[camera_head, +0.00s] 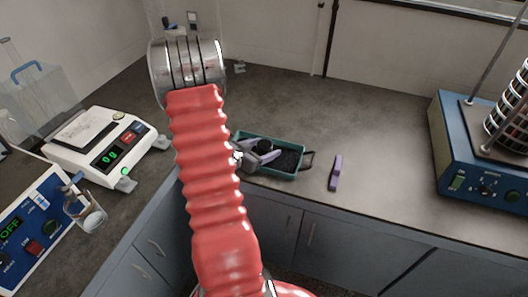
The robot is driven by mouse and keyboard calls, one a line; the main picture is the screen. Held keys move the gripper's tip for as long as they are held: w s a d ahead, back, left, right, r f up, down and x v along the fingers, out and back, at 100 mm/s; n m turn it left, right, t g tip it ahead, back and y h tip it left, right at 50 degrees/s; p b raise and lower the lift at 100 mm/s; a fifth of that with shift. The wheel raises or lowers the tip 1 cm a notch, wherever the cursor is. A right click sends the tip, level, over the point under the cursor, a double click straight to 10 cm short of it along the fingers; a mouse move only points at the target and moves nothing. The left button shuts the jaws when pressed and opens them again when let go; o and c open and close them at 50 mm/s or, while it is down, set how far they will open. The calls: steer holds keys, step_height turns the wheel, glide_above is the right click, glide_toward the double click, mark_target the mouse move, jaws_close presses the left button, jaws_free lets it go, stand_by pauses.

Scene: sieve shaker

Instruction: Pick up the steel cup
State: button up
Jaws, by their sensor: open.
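I cannot make out the steel cup for certain. A small shiny cup-like vessel (92,218) is at the right edge of the blue-and-white instrument at lower left; I cannot tell whether it is steel or glass. My red arm rises through the middle of the view to a silver joint and hides part of the bench. Grey and lavender shapes (262,152) lie at the green tray (298,174), partly behind my arm, too small to identify.
The tray holds dark grains. A purple bar (336,172) lies right of it near the bench's front edge. A white balance (105,145) stands at left, and a blue shaker base (480,170) with a sieve stack (515,110) at right.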

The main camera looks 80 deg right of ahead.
steer(key=c, duration=1.2)
steer(key=shift+r, duration=0.1)
steer(key=shift+r, duration=4.9)
